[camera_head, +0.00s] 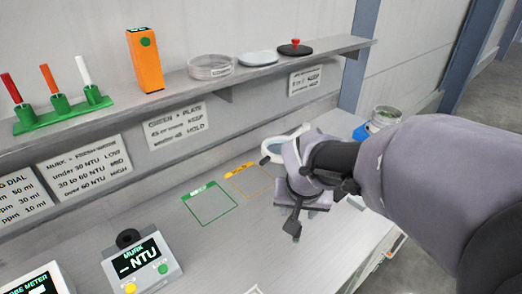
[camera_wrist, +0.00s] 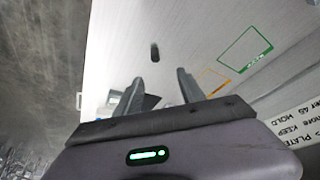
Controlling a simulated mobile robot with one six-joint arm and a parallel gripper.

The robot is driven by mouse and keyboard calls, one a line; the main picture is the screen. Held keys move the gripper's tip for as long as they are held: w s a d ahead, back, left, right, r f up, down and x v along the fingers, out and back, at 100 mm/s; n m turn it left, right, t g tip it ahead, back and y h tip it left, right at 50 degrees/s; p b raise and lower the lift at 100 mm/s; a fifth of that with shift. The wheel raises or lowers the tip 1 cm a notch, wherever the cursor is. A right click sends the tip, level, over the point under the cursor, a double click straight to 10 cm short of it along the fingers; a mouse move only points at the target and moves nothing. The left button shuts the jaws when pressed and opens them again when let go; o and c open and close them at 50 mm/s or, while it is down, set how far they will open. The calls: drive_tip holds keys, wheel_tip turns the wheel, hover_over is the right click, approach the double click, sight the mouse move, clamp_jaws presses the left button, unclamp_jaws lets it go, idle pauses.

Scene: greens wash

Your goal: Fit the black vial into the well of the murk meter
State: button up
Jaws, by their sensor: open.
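A small dark upright-looking or lying capsule shape, probably the black vial (camera_wrist: 154,52), is on the pale bench in the wrist view, beyond my fingertips. I cannot make it out in the head view. My gripper (camera_wrist: 160,80) is open, with nothing held between its fingers. In the head view my gripper (camera_head: 305,205) hangs over the bench at the right of the middle. The murk meter (camera_head: 155,270) stands at the front left of the bench, its screen reading "MURK" and "NTU". A black round part (camera_head: 128,238), seemingly its well, is at its back.
A green outlined square (camera_head: 209,204) and an orange one (camera_head: 252,182) mark the bench. A pale round dish (camera_head: 280,145) is behind my gripper. The shelf (camera_head: 190,90) carries a green rack (camera_head: 62,113), an orange device (camera_head: 145,62) and dishes. Another meter (camera_head: 40,281) is at front left.

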drive_tip(key=b, duration=0.4)
hover_over(297, 234)
drive_tip(key=s, duration=0.2)
wheel_tip(297, 234, down, 11)
drive_tip(key=b+x, duration=0.1)
drive_tip(key=x, duration=0.2)
drive_tip(key=b+x, duration=0.1)
drive_tip(key=x, duration=0.2)
drive_tip(key=shift+w+a+r, duration=0.1)
drive_tip(key=shift+w, duration=0.15)
drive_tip(key=shift+r, duration=0.2)
drive_tip(key=shift+c, duration=0.2)
clamp_jaws()
